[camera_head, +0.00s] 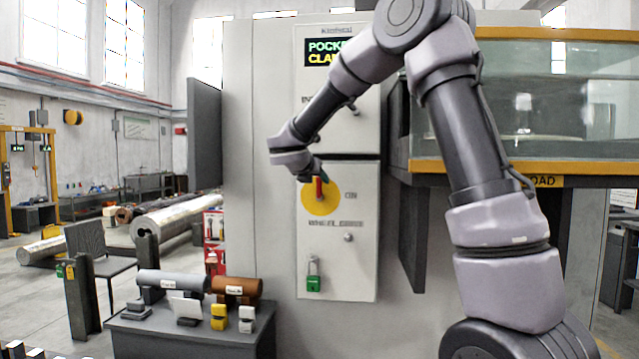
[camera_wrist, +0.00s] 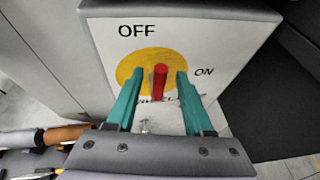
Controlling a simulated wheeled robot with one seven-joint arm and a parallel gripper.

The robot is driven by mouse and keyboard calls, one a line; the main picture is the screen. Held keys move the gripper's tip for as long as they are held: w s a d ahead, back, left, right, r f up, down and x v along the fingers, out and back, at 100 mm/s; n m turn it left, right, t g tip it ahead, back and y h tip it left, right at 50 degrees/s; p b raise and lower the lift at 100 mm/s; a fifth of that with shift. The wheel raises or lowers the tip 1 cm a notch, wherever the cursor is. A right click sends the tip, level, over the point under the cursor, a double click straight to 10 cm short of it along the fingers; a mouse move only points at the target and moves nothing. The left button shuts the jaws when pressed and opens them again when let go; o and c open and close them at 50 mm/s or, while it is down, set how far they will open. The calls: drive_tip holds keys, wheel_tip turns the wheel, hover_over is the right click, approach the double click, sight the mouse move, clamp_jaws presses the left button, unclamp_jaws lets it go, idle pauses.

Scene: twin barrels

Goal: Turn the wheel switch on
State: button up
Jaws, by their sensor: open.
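The wheel switch is a yellow disc (camera_head: 312,202) with a red handle (camera_head: 319,189) on the grey cabinet's front panel. In the wrist view the red handle (camera_wrist: 160,82) stands out from the yellow disc (camera_wrist: 146,62), with OFF printed above and ON to the right. The handle looks roughly upright there. My gripper (camera_wrist: 155,80) is open, with one teal finger on each side of the red handle and a gap showing on both sides. In the head view my gripper (camera_head: 319,182) is at the switch and hides part of it.
A green padlock (camera_head: 313,283) hangs below the switch. A dark table (camera_head: 185,330) at lower left holds a grey cylinder (camera_head: 172,281), a brown cylinder (camera_head: 237,287) and small blocks. A glass-sided tank with a yellow ledge (camera_head: 530,168) juts out at right.

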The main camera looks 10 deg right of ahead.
drive_tip(key=shift+x, duration=1.25)
clamp_jaws()
idle(0.5)
